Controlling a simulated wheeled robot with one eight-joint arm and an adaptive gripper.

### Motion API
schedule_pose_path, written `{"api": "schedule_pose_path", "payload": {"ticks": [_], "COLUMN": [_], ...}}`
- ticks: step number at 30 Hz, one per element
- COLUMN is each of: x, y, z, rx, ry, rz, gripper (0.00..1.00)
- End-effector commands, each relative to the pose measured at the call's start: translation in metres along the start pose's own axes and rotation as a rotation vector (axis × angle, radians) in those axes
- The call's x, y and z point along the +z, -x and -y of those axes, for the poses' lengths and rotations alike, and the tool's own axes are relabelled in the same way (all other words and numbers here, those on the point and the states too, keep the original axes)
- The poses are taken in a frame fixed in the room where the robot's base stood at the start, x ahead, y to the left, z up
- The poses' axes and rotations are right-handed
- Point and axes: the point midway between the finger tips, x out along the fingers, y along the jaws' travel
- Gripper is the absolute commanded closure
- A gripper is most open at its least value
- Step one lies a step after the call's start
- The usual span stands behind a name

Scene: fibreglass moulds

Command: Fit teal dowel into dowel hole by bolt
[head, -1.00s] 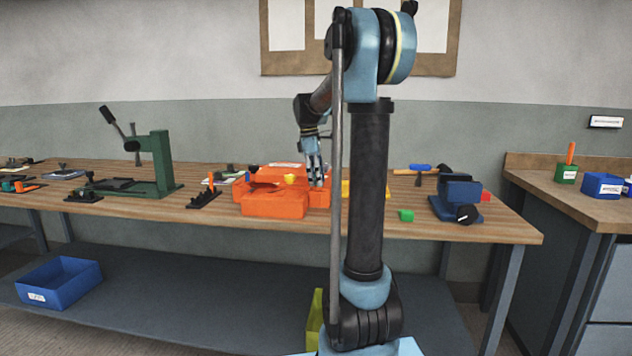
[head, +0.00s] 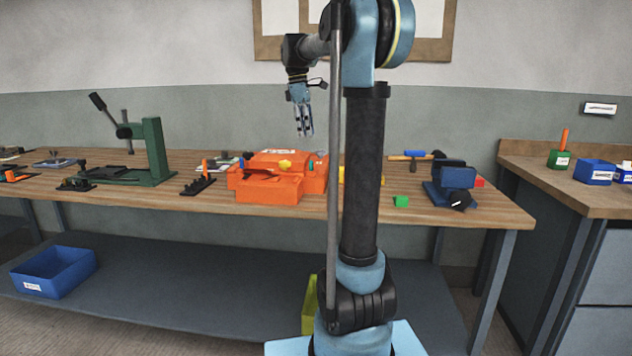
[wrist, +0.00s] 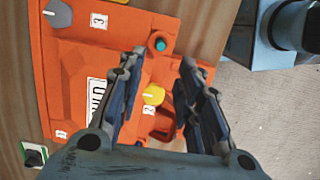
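The orange mould (head: 265,187) lies on the workbench. The teal dowel (wrist: 160,44) shows as a small round end in a raised round boss at the mould's corner in the wrist view; it is a tiny upright spot in the head view (head: 311,166). How deep it sits is unclear. A yellow knob (wrist: 154,95) and a grey bolt-like part (wrist: 58,14) are on the mould. My gripper (head: 305,134) hangs above the mould, fingers down. In the wrist view its fingers (wrist: 161,60) are spread apart, empty, with the dowel apart from them below.
A green press (head: 155,150) stands to the left and a blue vise (head: 455,188) to the right. A black stand (head: 199,185) is left of the mould. Air around the gripper is clear.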

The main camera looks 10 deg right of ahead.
Motion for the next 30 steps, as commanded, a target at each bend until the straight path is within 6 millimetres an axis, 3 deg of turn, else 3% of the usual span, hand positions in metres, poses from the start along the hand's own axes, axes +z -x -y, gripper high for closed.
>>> {"api": "schedule_pose_path", "payload": {"ticks": [5, 11, 20, 30], "x": [0.004, 0.022, 0.048, 0.067], "y": [-0.005, -0.03, -0.09, -0.178], "z": [0.01, 0.055, 0.137, 0.225], "rx": [0.004, 0.022, 0.047, 0.056], "ry": [-0.031, -0.18, -0.464, -0.783], "rz": [-0.005, -0.034, -0.096, -0.174], "gripper": [0.68, 0.68, 0.68, 0.68]}}
